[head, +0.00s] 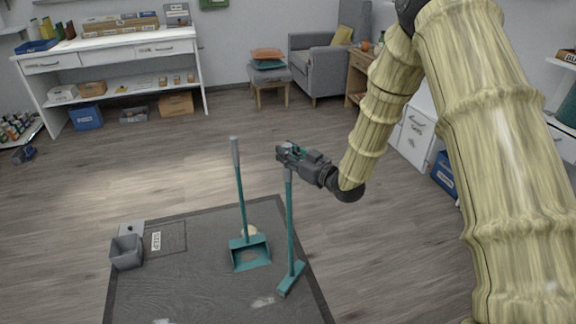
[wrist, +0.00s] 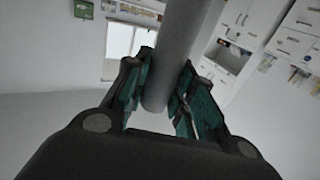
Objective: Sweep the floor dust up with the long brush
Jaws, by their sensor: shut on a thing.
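The long brush (head: 290,228) is teal and stands nearly upright on the dark mat (head: 200,292), its head (head: 291,278) low at the mat's right side. My gripper (head: 288,152) is shut on the top of its handle; the grey handle (wrist: 176,55) also shows between the fingers (wrist: 160,95) in the wrist view. A teal long-handled dustpan (head: 250,254) stands to the left of the brush, its grey-topped handle upright. A pale patch (head: 262,302), which looks like dust, lies on the mat left of the brush head. Another pale patch (head: 161,321) shows at the bottom edge. A pale round thing (head: 249,231) is partly hidden behind the dustpan.
A grey bin (head: 126,252) stands at the mat's left edge beside a marked rectangle with a label (head: 156,241). A white shelf desk (head: 110,50), a stool (head: 268,82) and an armchair (head: 322,65) stand at the back. The wooden floor between is clear.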

